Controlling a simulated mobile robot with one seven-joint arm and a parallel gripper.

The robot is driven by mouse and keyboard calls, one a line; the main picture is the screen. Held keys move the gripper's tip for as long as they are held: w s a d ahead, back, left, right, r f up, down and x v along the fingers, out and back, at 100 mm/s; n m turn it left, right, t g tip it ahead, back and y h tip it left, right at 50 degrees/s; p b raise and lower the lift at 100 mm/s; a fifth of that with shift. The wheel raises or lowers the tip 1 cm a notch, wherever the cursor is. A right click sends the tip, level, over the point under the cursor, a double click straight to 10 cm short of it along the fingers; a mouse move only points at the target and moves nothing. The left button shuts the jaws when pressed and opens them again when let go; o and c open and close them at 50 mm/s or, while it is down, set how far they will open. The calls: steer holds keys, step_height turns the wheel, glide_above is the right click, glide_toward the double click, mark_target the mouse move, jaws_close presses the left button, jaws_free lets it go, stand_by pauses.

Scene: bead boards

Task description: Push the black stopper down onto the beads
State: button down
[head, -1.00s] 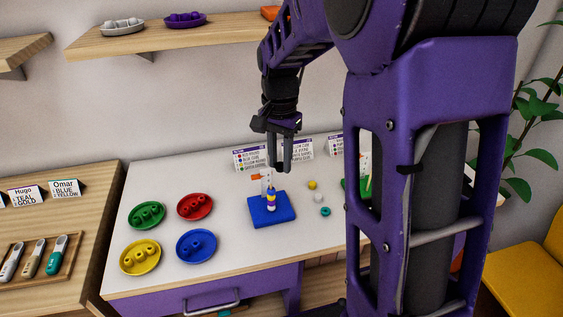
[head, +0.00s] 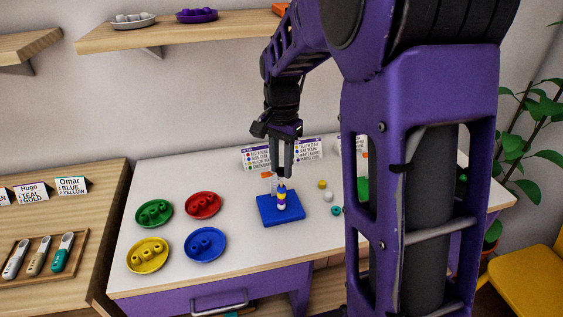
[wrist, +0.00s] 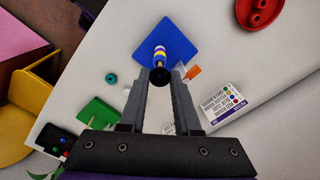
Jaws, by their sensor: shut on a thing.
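The blue board (head: 281,210) stands on the white table with an upright stack of blue, yellow and white beads (head: 281,199). My gripper (head: 283,175) points down just over the top of the stack. In the wrist view its fingertips (wrist: 160,75) are closed on the round black stopper (wrist: 159,77), which lines up with the stack. Whether the stopper touches the top bead cannot be told.
Loose yellow, white and teal beads (head: 336,211) lie right of the board. Red, green, yellow and blue dishes (head: 205,258) lie left. Printed cards (head: 308,149) stand behind.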

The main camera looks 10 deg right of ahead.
mark_target(281, 176)
steer(key=shift+f, duration=0.5)
steer(key=shift+f+b, duration=0.8)
steer(key=shift+f, duration=0.45)
stand_by(1.4)
steer(key=c, duration=0.5)
jaws_free()
steer(key=shift+c, duration=0.2)
step_height(281, 176, up, 18)
steer(key=p, duration=0.2)
steer(key=shift+f+p, duration=0.25)
steer(key=shift+p, duration=0.1)
